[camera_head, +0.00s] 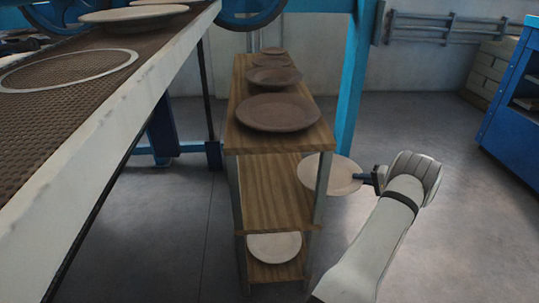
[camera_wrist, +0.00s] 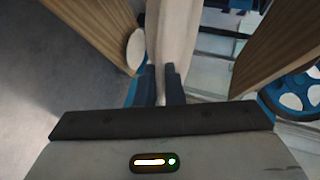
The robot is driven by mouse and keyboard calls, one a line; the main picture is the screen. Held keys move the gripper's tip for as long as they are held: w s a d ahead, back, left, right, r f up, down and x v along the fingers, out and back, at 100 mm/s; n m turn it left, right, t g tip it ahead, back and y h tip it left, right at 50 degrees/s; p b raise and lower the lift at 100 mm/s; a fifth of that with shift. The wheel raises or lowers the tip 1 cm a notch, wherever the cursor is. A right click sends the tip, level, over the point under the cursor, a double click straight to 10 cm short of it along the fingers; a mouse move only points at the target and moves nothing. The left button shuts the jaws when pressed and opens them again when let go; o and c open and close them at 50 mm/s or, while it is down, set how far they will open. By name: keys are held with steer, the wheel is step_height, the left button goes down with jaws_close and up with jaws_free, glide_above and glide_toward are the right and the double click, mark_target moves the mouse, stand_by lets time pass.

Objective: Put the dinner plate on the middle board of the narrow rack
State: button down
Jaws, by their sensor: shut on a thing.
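The dinner plate (camera_head: 338,176) is pale and round. My gripper (camera_head: 366,179) is shut on its right edge and holds it at the right side of the narrow rack, at a height between the top and middle boards. The plate's left part overlaps the rack's right front post in the head view. The middle board (camera_head: 272,196) is bare where it shows; its back is hidden under the top board. In the wrist view the plate (camera_wrist: 174,35) is seen nearly edge-on between my gripper's fingers (camera_wrist: 160,82), with wooden boards on both sides.
The top board (camera_head: 240,110) carries several dark plates (camera_head: 278,112). A pale plate (camera_head: 274,247) lies on the bottom board. A conveyor (camera_head: 60,100) with pale plates runs along the left. A blue cabinet (camera_head: 512,100) stands at right. The floor right of the rack is clear.

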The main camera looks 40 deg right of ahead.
mark_target(340, 193)
steer(key=w+a+b, duration=0.1)
steer(key=w+a, duration=0.2)
steer(key=a, duration=0.2)
steer(key=w+a+b, duration=0.1)
steer(key=w+a, duration=0.2)
steer(key=a, duration=0.2)
steer(key=w+a+b, duration=0.1)
steer(key=w+a, duration=0.2)
steer(key=a, duration=0.2)
steer(key=shift+w+a+f+b, duration=0.15)
steer(key=shift+w+f+b, duration=0.1)
steer(key=shift+f+b, duration=0.15)
steer(key=shift+w+a+f+b, duration=0.15)
steer(key=shift+f+b, duration=0.7)
steer(key=shift+f, duration=0.8)
steer(key=shift+f, duration=0.2)
steer(key=c, duration=1.8)
jaws_free()
steer(key=shift+r, duration=0.2)
steer(key=p+v, duration=0.3)
steer(key=v, duration=0.8)
steer(key=shift+s, duration=0.25)
steer(key=shift+s+r, duration=0.1)
steer(key=shift+s, duration=0.2)
